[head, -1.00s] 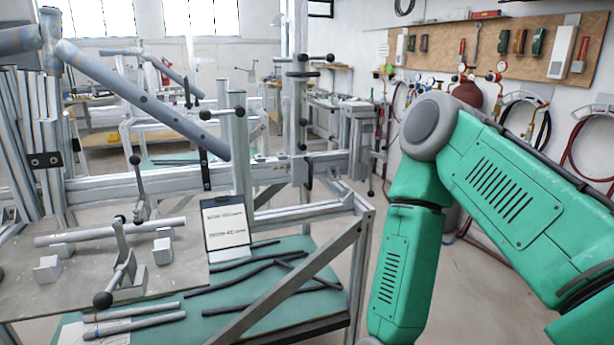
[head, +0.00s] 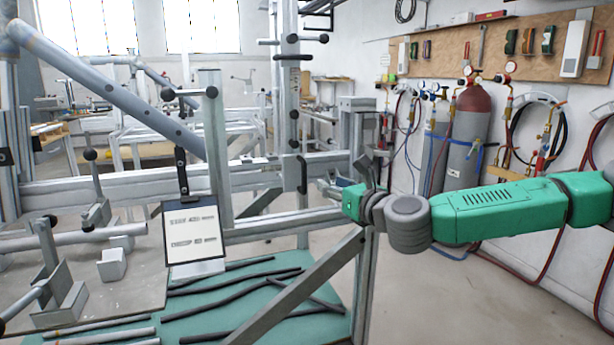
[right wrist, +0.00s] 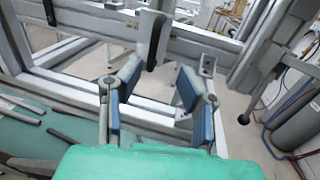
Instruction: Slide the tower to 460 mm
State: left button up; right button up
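A black lever (right wrist: 155,42), likely the same one, hangs just beyond my fingertips in the right wrist view. My right gripper (right wrist: 157,80) is open and empty, with blue pads apart. In the head view my right gripper (head: 335,187) is to the right of the lever, partly hidden by its own wrist. My left gripper is not in view.
A shorter upright (head: 214,150) stands left of the tower. A card (head: 192,232) with hard-to-read text hangs before the rail. A diagonal brace (head: 300,290) runs below. Dark tubes lie on the green shelf (head: 240,312). Gas cylinders (head: 467,135) stand at the right wall.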

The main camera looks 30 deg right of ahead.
aim_at(305, 172)
jog(key=w+b, duration=0.1)
jog(key=w, duration=1)
jog(key=shift+w+d, duration=0.1)
jog(key=shift+w, duration=0.25)
jog(key=shift+a, duration=0.2)
jog(key=shift+a, duration=0.1)
jog(key=shift+c, duration=0.4)
jog(key=c, duration=0.7)
grip_shut()
